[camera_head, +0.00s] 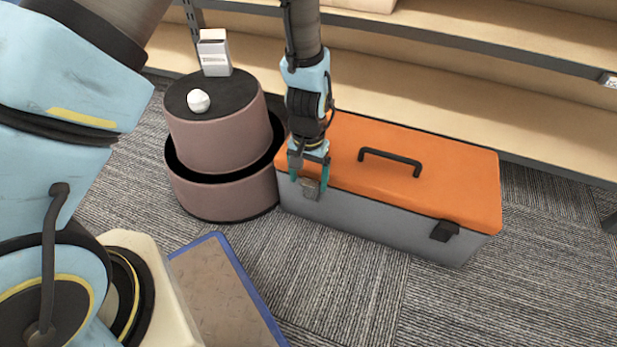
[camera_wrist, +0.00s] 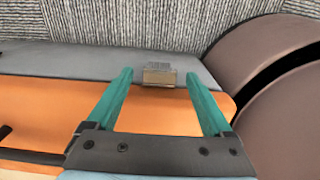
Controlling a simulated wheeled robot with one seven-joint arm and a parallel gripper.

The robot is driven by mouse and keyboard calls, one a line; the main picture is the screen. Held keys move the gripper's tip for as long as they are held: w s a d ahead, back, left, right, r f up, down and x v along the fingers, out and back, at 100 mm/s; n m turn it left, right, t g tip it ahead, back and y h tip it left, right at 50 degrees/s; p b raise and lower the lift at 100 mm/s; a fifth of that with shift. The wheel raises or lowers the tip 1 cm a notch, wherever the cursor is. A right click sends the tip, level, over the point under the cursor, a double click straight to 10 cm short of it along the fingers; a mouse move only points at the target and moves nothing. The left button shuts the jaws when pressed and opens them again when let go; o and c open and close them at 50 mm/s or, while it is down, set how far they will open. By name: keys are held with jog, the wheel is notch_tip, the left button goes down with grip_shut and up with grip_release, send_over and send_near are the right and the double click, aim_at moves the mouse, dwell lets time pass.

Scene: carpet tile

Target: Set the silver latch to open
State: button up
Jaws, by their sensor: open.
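The silver latch (camera_head: 309,189) is on the front edge of a grey toolbox (camera_head: 370,220) with an orange lid (camera_head: 455,180). It also shows in the wrist view (camera_wrist: 159,74), ahead of and between my fingertips. My gripper (camera_head: 308,179) is open, with one teal finger to each side of the latch in the head view; it holds nothing. In the wrist view my gripper (camera_wrist: 159,76) is above the lid's front edge. I cannot tell whether the fingers touch the latch. The lid lies closed on the box.
A black latch (camera_head: 445,231) is at the right of the toolbox front, and a black handle (camera_head: 391,158) is on the lid. A round mauve stool (camera_head: 225,140) with a white box (camera_head: 214,52) and a white round object (camera_head: 198,101) stands close on the left. Shelves run behind.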

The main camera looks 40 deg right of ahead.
grip_shut()
dwell(0.5)
dwell(0.3)
